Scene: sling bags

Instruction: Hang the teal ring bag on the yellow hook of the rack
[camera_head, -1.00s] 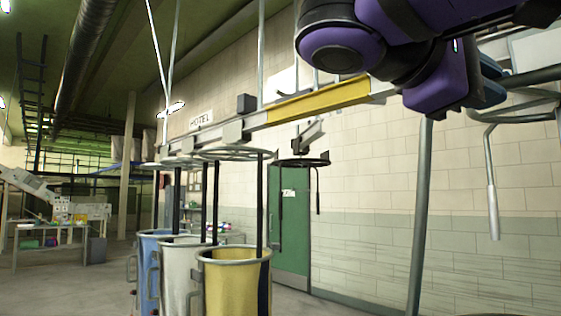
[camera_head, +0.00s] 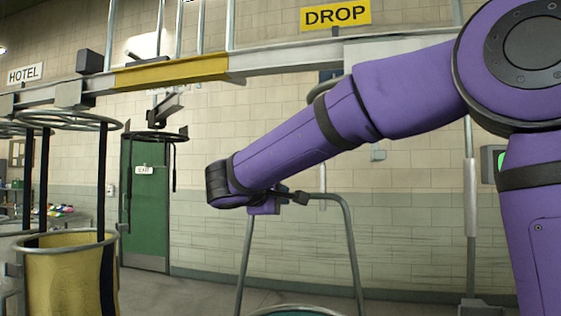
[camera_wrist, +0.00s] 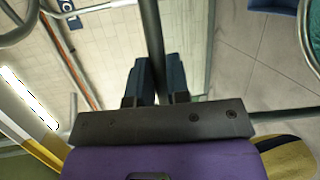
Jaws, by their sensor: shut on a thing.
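The teal bag's rim (camera_head: 300,311) shows at the bottom edge of the head view; most of the bag is out of frame. A teal edge also shows at the top right of the wrist view (camera_wrist: 313,38). A grey tube arch (camera_head: 345,235) rises above the teal rim and looks like its frame. My gripper (camera_head: 290,198) is at the top of this arch. In the wrist view, my gripper (camera_wrist: 157,75) is shut on a dark tube (camera_wrist: 152,35) between its blue-grey fingers. A yellow rail section (camera_head: 172,71) is up and left of my gripper. I cannot make out a yellow hook.
A dark hook carriage (camera_head: 165,108) with a black ring (camera_head: 155,136) hangs under the rail. A yellow bag (camera_head: 65,272) hangs at the lower left. A DROP sign (camera_head: 336,15) is above the rail. A green door (camera_head: 145,205) stands in the brick wall behind.

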